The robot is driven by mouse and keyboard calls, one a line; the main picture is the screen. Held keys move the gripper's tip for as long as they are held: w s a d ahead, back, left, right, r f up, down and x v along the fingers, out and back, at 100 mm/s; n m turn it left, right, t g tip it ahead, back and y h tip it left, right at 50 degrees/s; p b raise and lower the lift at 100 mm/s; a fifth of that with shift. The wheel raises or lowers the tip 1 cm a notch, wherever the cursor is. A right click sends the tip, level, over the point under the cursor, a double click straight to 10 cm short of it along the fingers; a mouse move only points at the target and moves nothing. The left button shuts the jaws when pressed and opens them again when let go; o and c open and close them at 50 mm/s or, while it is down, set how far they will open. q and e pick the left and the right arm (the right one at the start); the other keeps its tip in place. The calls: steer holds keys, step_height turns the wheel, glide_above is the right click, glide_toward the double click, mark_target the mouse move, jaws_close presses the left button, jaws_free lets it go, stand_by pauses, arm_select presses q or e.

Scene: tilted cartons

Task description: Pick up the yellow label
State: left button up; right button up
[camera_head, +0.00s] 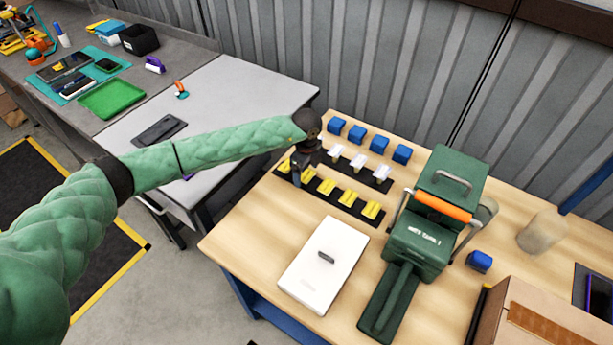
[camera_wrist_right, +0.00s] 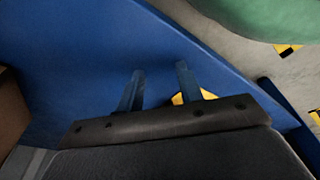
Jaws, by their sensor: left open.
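Several yellow labels lie in a row on a black strip (camera_head: 338,200) on the wooden table; one yellow label (camera_head: 327,187) is just right of my left gripper. Another yellow label (camera_head: 284,166) is at the row's left end, beside the fingers. My left gripper (camera_head: 297,178) is open and points down over the left part of the row, partly hiding it. Whether it touches a label I cannot tell. My right gripper (camera_wrist_right: 158,85) is open and empty in the right wrist view, in front of a blue surface.
White labels (camera_head: 358,162) on a second strip and several blue blocks (camera_head: 357,134) stand behind. A green machine (camera_head: 422,240) with an orange handle stands to the right. A white flat box (camera_head: 323,270) lies in front. A cardboard carton (camera_head: 560,325) is at the front right.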

stand_by(0.4)
arm_select(q)
steer(key=c, duration=0.9)
